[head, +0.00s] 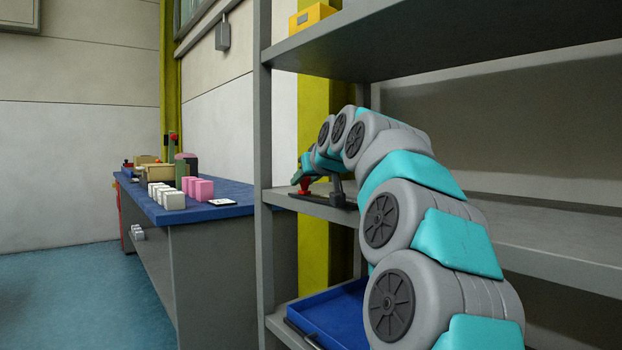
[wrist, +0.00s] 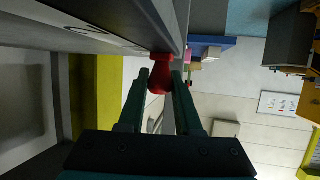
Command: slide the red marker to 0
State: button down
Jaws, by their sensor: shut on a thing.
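The red marker (head: 305,186) sits at the left end of a dark rail (head: 330,200) on the middle shelf, close to the shelf's left post. In the wrist view the red marker (wrist: 159,76) stands out from the rail's edge, between my two fingers. My gripper (wrist: 160,82) is shut on it, with one finger on each side. In the head view my gripper (head: 301,177) is small and partly hidden by my own arm. A pale strip with dark marks (wrist: 95,36) runs beside the rail; I cannot read its numbers.
The grey shelf unit (head: 263,130) has an upright post just left of the marker. A blue tray (head: 335,318) lies on the lower shelf and a yellow box (head: 311,18) on the top one. Left of it, a blue-topped table (head: 215,210) holds white and pink blocks.

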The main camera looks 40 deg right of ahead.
jog(key=shift+w+a, duration=0.1)
jog(key=shift+w, duration=1.15)
jog(key=c, duration=0.6)
grip_release()
jog(key=shift+s, duration=0.1)
jog(key=shift+v, duration=3.8)
